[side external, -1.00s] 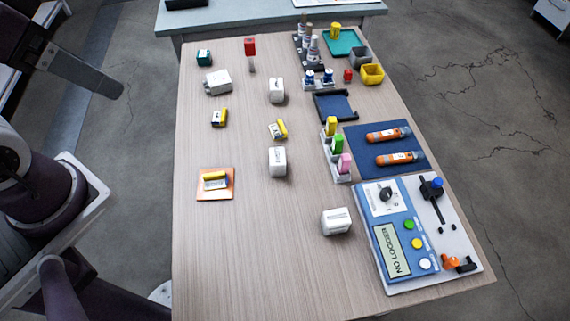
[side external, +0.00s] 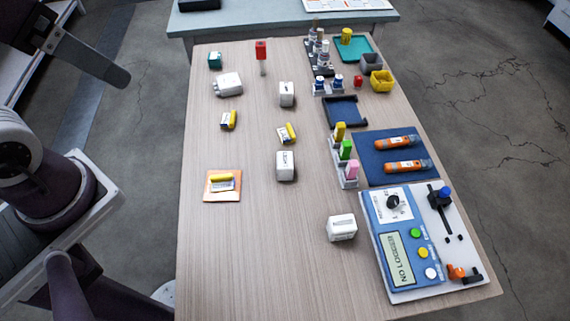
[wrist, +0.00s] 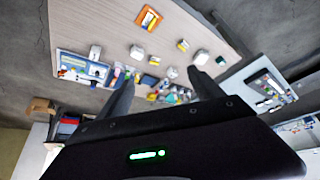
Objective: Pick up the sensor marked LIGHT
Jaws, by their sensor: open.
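Several white sensor boxes stand on the wooden table. The middle one (side external: 285,168) has dark lettering that seems to read LIGHT, but the print is very small; it also appears in the wrist view (wrist: 137,52). Other white boxes are at the back left (side external: 228,86), back centre (side external: 287,95) and front (side external: 342,229); their markings are not readable. My gripper (wrist: 161,77) has its two dark fingers spread with nothing between them. It is away from all the boxes, with the table beyond the fingertips.
A console (side external: 407,262) reading NO LOGGER lies at front right. A blue mat (side external: 397,177) bears two orange tubes. A rack (side external: 345,175) with coloured pieces stands left of it. Small yellow-topped items lie near the boxes, one on an orange mat (side external: 209,196). The front left table is clear.

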